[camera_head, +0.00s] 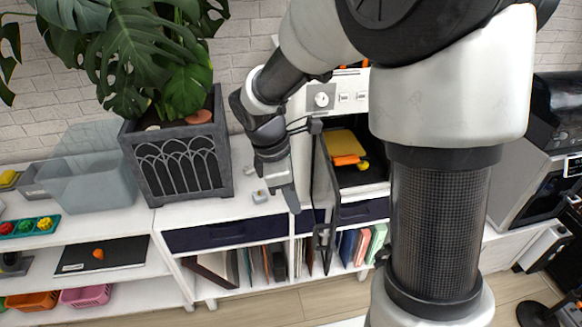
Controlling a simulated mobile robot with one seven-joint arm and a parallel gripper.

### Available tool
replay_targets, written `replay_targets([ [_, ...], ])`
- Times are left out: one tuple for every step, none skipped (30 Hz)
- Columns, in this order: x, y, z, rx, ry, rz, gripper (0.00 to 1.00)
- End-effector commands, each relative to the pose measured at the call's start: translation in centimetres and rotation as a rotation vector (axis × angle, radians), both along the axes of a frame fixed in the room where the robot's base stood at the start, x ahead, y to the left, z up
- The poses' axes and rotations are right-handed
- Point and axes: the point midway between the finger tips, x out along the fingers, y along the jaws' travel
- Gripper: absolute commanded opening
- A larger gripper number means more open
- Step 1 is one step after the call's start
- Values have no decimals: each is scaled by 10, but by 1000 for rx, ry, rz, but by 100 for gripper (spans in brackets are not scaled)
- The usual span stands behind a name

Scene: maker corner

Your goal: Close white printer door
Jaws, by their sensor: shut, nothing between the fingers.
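The white printer (348,98) stands on the white shelf unit behind my arm, which hides its right part. A control knob shows on its upper front. Its door (325,180) stands open, swung out toward me at the left side and seen nearly edge-on. Inside the printer are a yellow-orange object (350,146) and a dark bed. My gripper (291,204) points down just left of the open door. It is shut and empty. Whether it touches the door I cannot tell.
A dark planter (180,160) with a large leafy plant stands left of my gripper. A small whitish block (259,196) lies on the shelf top between them. A clear bin (90,180) stands farther left. A dark-windowed machine (545,150) is at the right.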

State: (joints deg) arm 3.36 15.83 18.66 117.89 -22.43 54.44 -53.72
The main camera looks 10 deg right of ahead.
Motion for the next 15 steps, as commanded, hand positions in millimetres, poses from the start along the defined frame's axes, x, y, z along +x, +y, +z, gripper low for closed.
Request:
replay_targets([
  [0,0,-5,0,6,9,0],
  [0,-1,-8,0,7,12,0],
  [0,-2,-12,-1,8,12,0],
  [0,-3,-16,-1,8,11,0],
  [-1,-4,-21,-1,9,11,0],
  [-1,-6,-28,0,10,11,0],
  [-1,-7,-34,0,10,11,0],
  [-2,-9,-41,-1,10,10,0],
  [-2,-11,-50,0,11,10,0],
  [-3,-12,-56,0,11,10,0],
  [-2,-14,-62,-1,10,10,0],
  [-3,-16,-71,0,10,8,0],
  [-3,-18,-77,0,10,9,0],
  [-4,-19,-84,-1,11,10,0],
  [-3,-21,-91,0,9,8,0],
])
